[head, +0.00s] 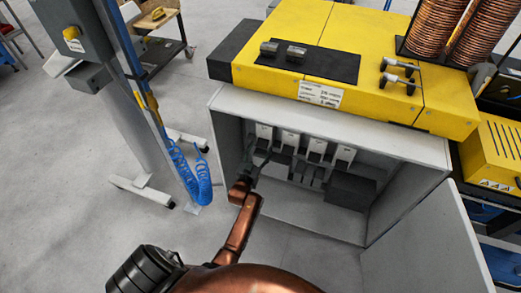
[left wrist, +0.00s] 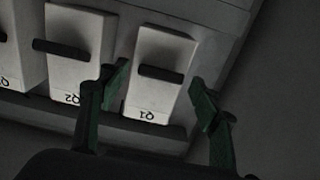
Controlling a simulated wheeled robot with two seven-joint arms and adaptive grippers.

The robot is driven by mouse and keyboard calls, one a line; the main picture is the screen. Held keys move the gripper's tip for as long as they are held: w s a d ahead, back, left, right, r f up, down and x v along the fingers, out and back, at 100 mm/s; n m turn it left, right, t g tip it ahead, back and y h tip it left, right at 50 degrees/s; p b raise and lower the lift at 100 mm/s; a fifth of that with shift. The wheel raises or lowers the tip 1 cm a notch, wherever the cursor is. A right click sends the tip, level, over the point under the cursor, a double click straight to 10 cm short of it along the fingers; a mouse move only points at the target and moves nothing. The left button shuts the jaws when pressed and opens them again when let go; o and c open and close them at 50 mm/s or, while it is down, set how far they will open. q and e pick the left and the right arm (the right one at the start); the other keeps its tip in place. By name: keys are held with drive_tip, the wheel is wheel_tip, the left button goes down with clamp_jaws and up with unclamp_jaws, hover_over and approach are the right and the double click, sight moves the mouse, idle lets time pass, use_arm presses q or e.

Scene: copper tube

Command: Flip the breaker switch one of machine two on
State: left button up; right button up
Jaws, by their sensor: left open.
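A white breaker switch labelled Q1 (left wrist: 157,95), its lettering upside down, shows in the left wrist view with a black lever (left wrist: 160,74) across it. A second switch, Q2 (left wrist: 75,78), stands beside it with its own black lever (left wrist: 61,49). The row of white switches (head: 290,138) is inside the open cabinet in the head view. My left gripper (head: 258,162) reaches into the cabinet at the leftmost switch (head: 264,131). In the left wrist view its green-edged fingers (left wrist: 160,88) are open, one on each side of Q1, with nothing gripped. Contact cannot be told. My right gripper is not in view.
The grey cabinet (head: 225,99) has side walls close to my left gripper, and its door (head: 425,245) is swung open at the right. A yellow machine top (head: 375,55) overhangs it. A blue coiled hose (head: 190,178) hangs at the left. Floor at the left is partly clear.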

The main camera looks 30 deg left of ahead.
sight(263, 140)
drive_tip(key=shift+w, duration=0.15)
